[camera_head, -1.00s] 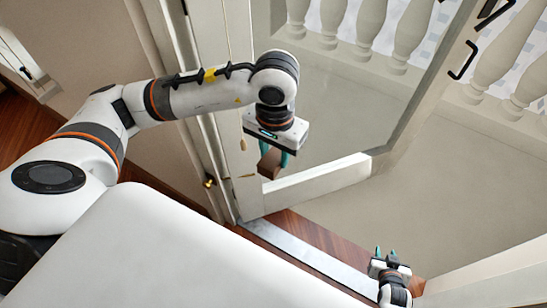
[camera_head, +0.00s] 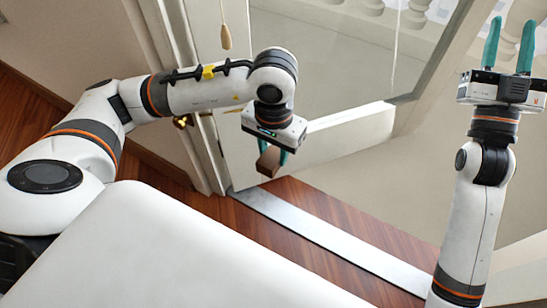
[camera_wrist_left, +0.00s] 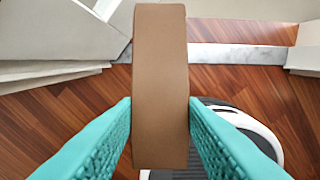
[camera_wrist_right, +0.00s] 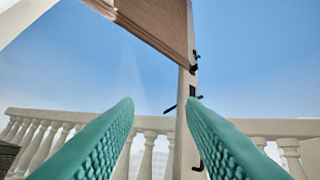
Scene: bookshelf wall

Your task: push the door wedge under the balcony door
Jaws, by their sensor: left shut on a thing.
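The brown door wedge (camera_wrist_left: 160,90) is held between the teal fingers of my left gripper (camera_wrist_left: 160,125), which is shut on it. In the head view the wedge (camera_head: 268,161) hangs below my left gripper (camera_head: 273,155), in front of the open balcony door's lower part. The white-framed glass balcony door (camera_head: 335,130) stands swung open. Its bottom rail is above the wood floor and the threshold strip.
A white balustrade (camera_wrist_right: 150,150) stands outside on the balcony. A brass knob (camera_head: 182,121) is on the door frame at the left. The floor by the strip is clear.

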